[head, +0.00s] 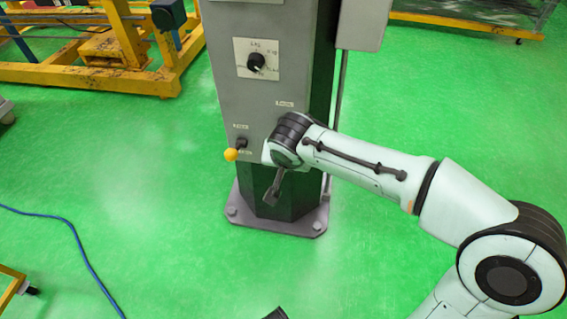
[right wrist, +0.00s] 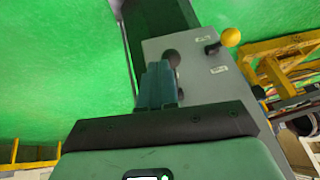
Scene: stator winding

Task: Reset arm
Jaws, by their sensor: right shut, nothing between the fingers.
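A grey control post (head: 228,95) stands on the green floor, bolted down by a base plate. A lever with a yellow ball knob (head: 231,155) sticks out low on its front face; the yellow ball also shows at the upper right of the right wrist view (right wrist: 230,37). My right gripper (head: 273,190) is in front of the lower post, to the right of and below the yellow ball, apart from it. In the right wrist view its fingers (right wrist: 159,80) are together and empty, pointing toward a round dark spot on the post face. My left gripper is not in view.
A black rotary knob (head: 256,62) sits on a white plate higher on the post. A yellow frame (head: 80,75) stands at the back left. A blue cable (head: 72,240) lies on the floor at the left. Green floor is clear on both sides of the post.

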